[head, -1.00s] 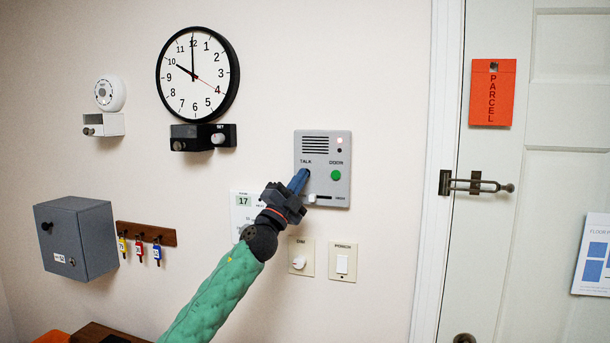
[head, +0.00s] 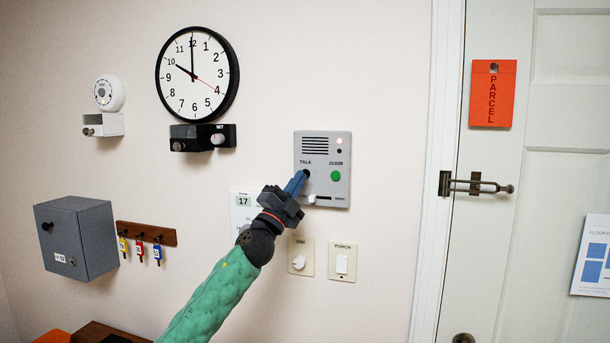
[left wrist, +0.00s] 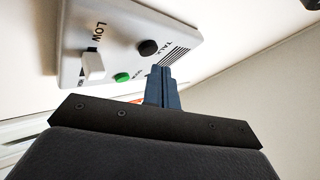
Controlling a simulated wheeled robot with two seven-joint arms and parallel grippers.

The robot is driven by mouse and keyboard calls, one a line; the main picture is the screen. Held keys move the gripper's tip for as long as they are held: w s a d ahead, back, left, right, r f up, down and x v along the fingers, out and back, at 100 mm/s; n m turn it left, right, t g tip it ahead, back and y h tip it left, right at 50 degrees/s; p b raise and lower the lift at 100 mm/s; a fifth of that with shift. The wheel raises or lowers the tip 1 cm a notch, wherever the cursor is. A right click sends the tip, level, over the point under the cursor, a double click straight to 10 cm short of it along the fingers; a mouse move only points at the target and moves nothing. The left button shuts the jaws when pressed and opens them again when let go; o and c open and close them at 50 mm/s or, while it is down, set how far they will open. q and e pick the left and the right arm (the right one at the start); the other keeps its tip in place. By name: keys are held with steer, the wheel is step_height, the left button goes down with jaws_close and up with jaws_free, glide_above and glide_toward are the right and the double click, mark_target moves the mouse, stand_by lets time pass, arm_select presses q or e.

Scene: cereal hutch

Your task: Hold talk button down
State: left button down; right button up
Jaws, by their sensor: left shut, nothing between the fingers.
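The grey intercom panel (head: 322,150) is on the wall. Its round black talk button (head: 307,174) sits under the word TALK, left of the green door button (head: 335,176). My left gripper (head: 303,173) is shut and empty, with its blue fingertips right at the left side of the talk button. In the left wrist view, the talk button (left wrist: 148,48) shows whole, with a small gap between it and the fingertips (left wrist: 160,70). The button looks raised there. My right gripper is not in view.
A white slider (head: 312,198) is low on the panel. A dial plate (head: 301,264) and a porch switch (head: 343,262) are below. A calendar (head: 241,214) hangs behind my gripper. A clock (head: 198,75) is at upper left, and the door (head: 560,180) is at right.

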arm_select(q)
steer(key=shift+s+a+p, duration=0.25)
steer(key=shift+s, duration=0.5)
steer(key=shift+s+a+p, duration=0.2)
steer(key=shift+s+p, duration=0.1)
steer(key=shift+s, duration=0.45)
steer(key=shift+s+a+p, duration=0.25)
steer(key=shift+s, duration=0.5)
